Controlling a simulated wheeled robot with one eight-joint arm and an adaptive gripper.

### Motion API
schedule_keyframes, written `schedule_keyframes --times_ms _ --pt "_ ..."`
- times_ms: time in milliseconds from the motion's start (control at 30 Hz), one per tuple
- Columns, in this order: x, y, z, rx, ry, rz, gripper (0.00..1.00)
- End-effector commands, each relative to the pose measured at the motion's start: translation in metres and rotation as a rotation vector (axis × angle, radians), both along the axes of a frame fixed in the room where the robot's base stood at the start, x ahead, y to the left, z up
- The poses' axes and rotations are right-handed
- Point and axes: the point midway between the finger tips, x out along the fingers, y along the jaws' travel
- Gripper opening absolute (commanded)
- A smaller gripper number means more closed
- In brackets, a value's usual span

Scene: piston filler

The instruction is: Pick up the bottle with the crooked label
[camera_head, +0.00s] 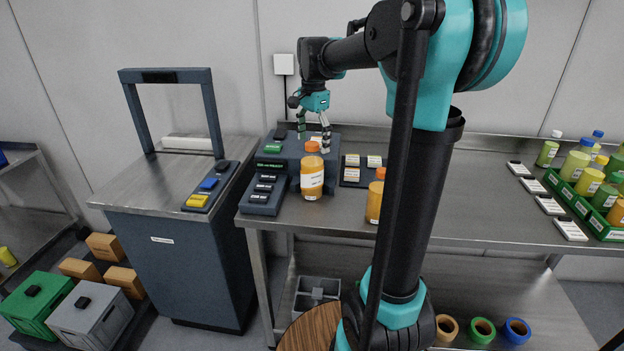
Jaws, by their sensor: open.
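An orange bottle (312,174) with an orange cap stands upright on the steel bench, in front of a dark machine. Its white label looks slightly tilted. A second orange bottle (375,197) stands to its right, partly hidden behind my arm, so its label shows only in part. More bottles stand at the far right, too small to judge their labels. My gripper (312,146) is open and empty, pointing down, with its fingers above and behind the first bottle in the picture. Whether it touches anything cannot be told.
A dark machine (290,158) with a button panel (263,193) sits left of the bottle. A green crate (559,187) of bottles stands at the right, beside several white-labelled pads. A framed cabinet (185,255) stands at left.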

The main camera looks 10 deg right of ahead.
Motion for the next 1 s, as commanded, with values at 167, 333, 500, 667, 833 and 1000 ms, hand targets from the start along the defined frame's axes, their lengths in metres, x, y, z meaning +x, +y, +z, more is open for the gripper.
schedule_keyframes --times_ms 167,333,500,667,833,1000 --pt "0.0 0.0 -0.01 0.0 0.0 0.001 0.86" --pt "-0.002 0.004 -0.032 0.0 0.0 0.001 0.86" --pt "-0.002 0.004 -0.053 0.0 0.0 0.001 0.86" --pt "-0.003 0.004 -0.059 0.0 0.0 0.001 0.86" --pt "-0.002 0.004 -0.059 0.0 0.0 0.001 0.85" --pt "-0.002 0.004 -0.059 0.0 0.0 0.001 0.64"
